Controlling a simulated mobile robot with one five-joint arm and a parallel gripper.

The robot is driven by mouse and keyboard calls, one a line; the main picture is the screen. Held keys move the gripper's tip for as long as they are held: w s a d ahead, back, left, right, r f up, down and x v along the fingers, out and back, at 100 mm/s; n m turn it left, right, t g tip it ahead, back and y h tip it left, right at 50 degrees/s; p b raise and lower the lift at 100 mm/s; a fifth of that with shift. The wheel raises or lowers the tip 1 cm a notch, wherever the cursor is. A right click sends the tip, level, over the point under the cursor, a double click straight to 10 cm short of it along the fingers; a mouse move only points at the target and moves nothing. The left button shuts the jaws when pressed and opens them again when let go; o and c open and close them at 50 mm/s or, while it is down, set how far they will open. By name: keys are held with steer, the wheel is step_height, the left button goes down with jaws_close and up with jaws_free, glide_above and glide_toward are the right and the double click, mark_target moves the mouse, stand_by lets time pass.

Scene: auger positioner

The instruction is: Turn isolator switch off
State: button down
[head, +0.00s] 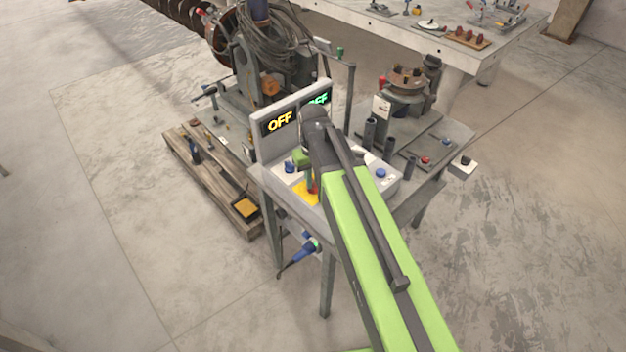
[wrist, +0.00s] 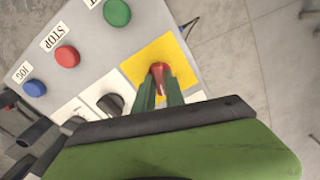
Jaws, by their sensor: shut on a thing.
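The isolator switch is a red handle (wrist: 159,70) on a yellow plate (wrist: 150,55) at the corner of a pale control panel. My gripper (wrist: 158,88) has its two green fingers shut on the red handle in the wrist view. The fingers hide part of the handle, so its exact angle is hard to read. In the head view my gripper (head: 311,182) reaches down over the panel, with a bit of the yellow plate (head: 303,194) showing. Behind the panel, a left display (head: 280,122) reads OFF in yellow. A right display (head: 319,98) reads OFF in green, partly hidden by my arm.
On the panel are a green button (wrist: 117,12), a red STOP button (wrist: 67,56), a blue JOG button (wrist: 34,88) and a black knob (wrist: 111,103). A wooden pallet (head: 210,180) lies left of the bench. The floor in front is clear.

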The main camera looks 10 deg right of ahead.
steer(key=shift+n, duration=1.8)
steer(key=c, duration=1.4)
jaws_free()
steer(key=shift+r, duration=0.1)
step_height(320, 180, up, 17)
steer(key=p, duration=1.7)
steer(key=shift+r, duration=0.1)
